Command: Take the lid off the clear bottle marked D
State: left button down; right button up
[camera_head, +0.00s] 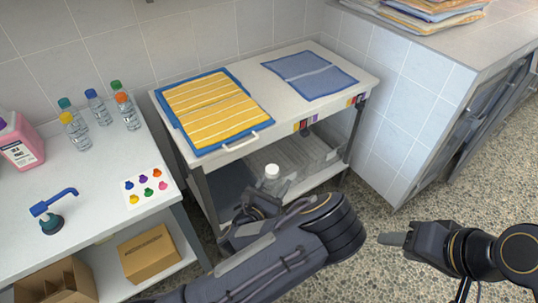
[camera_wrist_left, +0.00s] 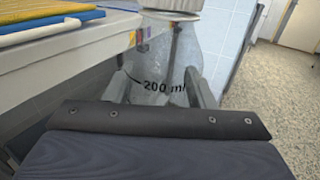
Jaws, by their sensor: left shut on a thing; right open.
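A clear bottle with a white lid (camera_head: 271,171) stands out in front of the trolley, between the jaws of my left gripper (camera_head: 264,194). In the left wrist view the clear bottle (camera_wrist_left: 165,60) fills the space between the two fingers and shows the print "200 ml". The lower rim of its white lid (camera_wrist_left: 172,5) is at the top edge of that view, and the lid is on. My left gripper is shut on the bottle's body. No letter D can be read. My right gripper (camera_head: 391,239) is open and empty, above the floor at the right.
The trolley (camera_head: 250,150) carries a striped yellow towel (camera_head: 215,104) on a blue one and a folded blue towel (camera_head: 310,75). Floor at right is free.

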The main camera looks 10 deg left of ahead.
jog(key=w+a+r+m+g, duration=0.25)
jog(key=w+m, duration=0.25)
jog(key=w, duration=0.3)
jog(key=m+g+h, duration=0.3)
jog(key=m+h, duration=0.1)
jog(key=m, duration=1.1)
send_near(270, 168)
jog(key=shift+s+d, duration=0.2)
jog(key=shift+s, duration=0.05)
jog(key=shift+a+f, duration=0.3)
jog(key=shift+f, duration=0.35)
notch_tip(270, 168, down, 7)
